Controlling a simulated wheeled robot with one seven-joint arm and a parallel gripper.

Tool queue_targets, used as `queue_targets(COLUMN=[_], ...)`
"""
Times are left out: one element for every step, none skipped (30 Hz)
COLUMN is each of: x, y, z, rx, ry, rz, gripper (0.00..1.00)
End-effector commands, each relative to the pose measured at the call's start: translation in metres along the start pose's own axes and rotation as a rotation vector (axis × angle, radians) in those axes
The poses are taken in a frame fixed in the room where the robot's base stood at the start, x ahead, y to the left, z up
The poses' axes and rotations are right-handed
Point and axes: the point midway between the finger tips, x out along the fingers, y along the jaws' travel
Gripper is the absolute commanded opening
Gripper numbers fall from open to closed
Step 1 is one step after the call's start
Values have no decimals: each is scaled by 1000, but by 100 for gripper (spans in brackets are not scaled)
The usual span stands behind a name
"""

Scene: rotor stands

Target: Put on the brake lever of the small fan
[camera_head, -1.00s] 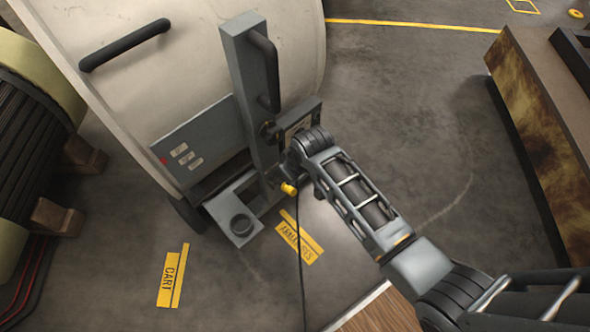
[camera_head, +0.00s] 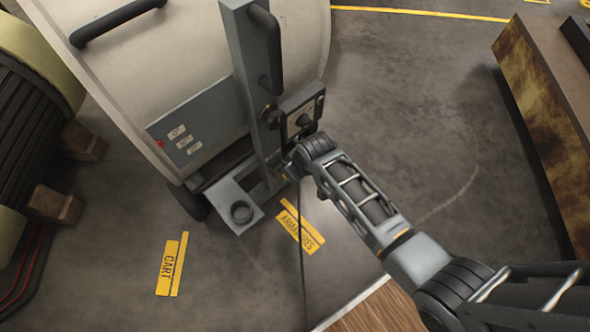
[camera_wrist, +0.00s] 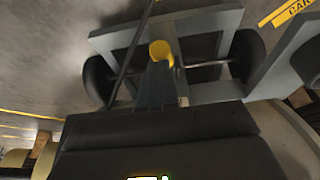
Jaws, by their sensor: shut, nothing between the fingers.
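The fan stand is a wheeled grey cart (camera_head: 224,211) with an upright column (camera_head: 245,85) in front of a large off-white round housing (camera_head: 200,60). In the wrist view, a yellow round knob (camera_wrist: 160,50), seemingly the brake lever's end, shows low on the cart frame (camera_wrist: 208,20) between two dark wheels. My gripper (camera_wrist: 157,68) is shut and empty, its fingertips right at the knob's lower edge in the picture; I cannot tell whether they touch.
A dark panel (camera_head: 300,118) sits on the column just above my wrist. A black cable hangs to the floor. A cable reel (camera_head: 35,125) stands left, a rusty bench (camera_head: 545,110) right. The floor between (camera_head: 420,100) is clear.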

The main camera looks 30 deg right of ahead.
Motion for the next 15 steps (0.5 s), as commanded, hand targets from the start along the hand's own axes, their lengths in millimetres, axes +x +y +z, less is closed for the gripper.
queue_targets(x=[1,2,2,3,3,3,3,3,4,4,4,5,5,5,6], y=[0,0,0,0,0,0,0,0,0,0,0,0,0,0,0], z=[2,3,4,6,6,6,6,6,7,8,8,9,9,10,11], rx=[1,1,1,1,1,0,0,0,0,0,0,0,0,0,1], ry=[5,10,20,28,35,44,48,52,56,60,64,71,76,81,90], rz=[0,0,-1,-1,-1,0,0,0,0,0,0,0,1,1,0], gripper=[0,0,0,0,0,0,0,0,0,0,0,0,0,0,0])
